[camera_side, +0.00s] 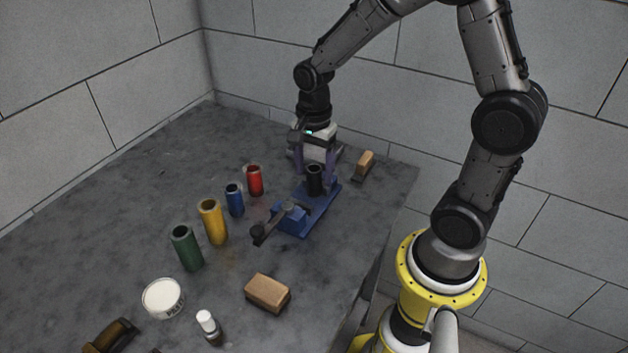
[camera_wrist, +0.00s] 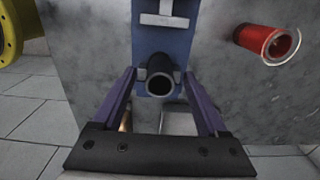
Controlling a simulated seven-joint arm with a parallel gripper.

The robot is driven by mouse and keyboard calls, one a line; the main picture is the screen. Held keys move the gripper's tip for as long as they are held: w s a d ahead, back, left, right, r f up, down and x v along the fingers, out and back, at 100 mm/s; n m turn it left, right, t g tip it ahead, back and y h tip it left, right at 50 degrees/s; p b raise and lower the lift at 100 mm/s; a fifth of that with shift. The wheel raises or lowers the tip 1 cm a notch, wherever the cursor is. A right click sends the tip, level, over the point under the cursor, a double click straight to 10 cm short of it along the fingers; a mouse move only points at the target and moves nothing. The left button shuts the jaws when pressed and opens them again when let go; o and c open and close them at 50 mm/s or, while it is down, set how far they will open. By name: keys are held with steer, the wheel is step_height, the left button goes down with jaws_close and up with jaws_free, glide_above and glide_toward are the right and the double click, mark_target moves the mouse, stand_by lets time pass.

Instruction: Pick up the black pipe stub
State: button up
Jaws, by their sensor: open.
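The black pipe stub (camera_side: 314,181) stands upright at the far end of the blue fixture (camera_side: 325,203). In the wrist view the black pipe stub (camera_wrist: 160,76) shows its open round end, with the blue fixture (camera_wrist: 160,48) behind it. My gripper (camera_side: 315,170) points down over the stub, with its purple fingers on either side of it. In the wrist view my gripper (camera_wrist: 160,80) is open, with a finger to the left and right of the stub and visible gaps between.
Red (camera_side: 254,181), blue (camera_side: 235,200), yellow (camera_side: 212,222) and green (camera_side: 187,248) pipe stubs stand left of the fixture. A wooden block (camera_side: 365,165) lies close right of my gripper. Another block (camera_side: 267,293), a white tub (camera_side: 163,298) and a small bottle (camera_side: 209,327) are nearer the front.

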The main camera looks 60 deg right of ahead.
steer(key=shift+f, duration=0.45)
jaws_close()
steer(key=shift+r, duration=0.1)
